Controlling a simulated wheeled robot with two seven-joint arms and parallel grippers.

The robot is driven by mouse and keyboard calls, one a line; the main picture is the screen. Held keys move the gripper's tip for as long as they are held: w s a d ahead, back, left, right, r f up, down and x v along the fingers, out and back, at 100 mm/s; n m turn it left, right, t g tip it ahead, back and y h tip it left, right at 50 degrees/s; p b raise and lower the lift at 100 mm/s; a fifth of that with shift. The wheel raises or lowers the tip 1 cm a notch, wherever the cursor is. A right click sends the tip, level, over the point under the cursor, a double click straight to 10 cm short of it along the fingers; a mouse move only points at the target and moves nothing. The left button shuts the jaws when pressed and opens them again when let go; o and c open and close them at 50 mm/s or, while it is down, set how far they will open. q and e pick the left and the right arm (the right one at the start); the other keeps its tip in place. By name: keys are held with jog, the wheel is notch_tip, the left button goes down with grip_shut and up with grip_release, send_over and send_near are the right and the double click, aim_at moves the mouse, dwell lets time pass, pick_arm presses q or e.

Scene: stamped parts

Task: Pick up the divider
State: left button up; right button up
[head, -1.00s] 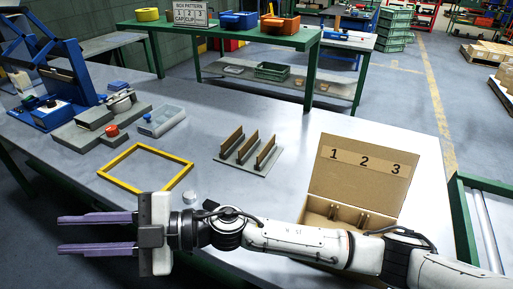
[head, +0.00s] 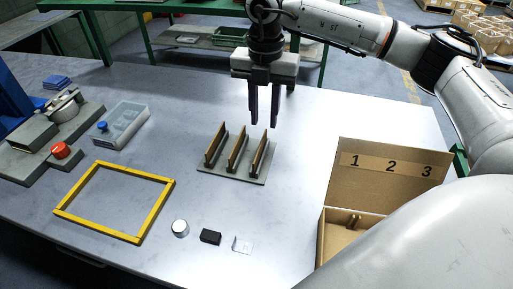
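Brown upright dividers (head: 237,149) stand in a row of three on a grey rack plate (head: 230,177) in the middle of the table. My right gripper (head: 264,122) points down just behind and above the rack, near the rightmost divider (head: 260,152). Its two dark fingers are apart with nothing between them. It does not appear to touch any divider. My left gripper is out of the picture.
An open cardboard box (head: 388,175) marked 1, 2, 3 stands at the right, partly hidden by my arm. A yellow frame (head: 113,166) lies at the left. A silver cylinder (head: 180,228), black block (head: 210,237) and white piece (head: 243,245) lie in front.

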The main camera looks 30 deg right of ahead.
aim_at(261, 145)
jog(key=f, duration=0.2)
jog(key=f+p, duration=0.1)
jog(key=f, duration=0.1)
jog(key=a+f, duration=0.1)
jog(key=f, duration=0.2)
jog(key=shift+s+a, duration=0.1)
jog(key=shift+s, duration=0.15)
jog(key=shift+f, duration=0.1)
grip_shut()
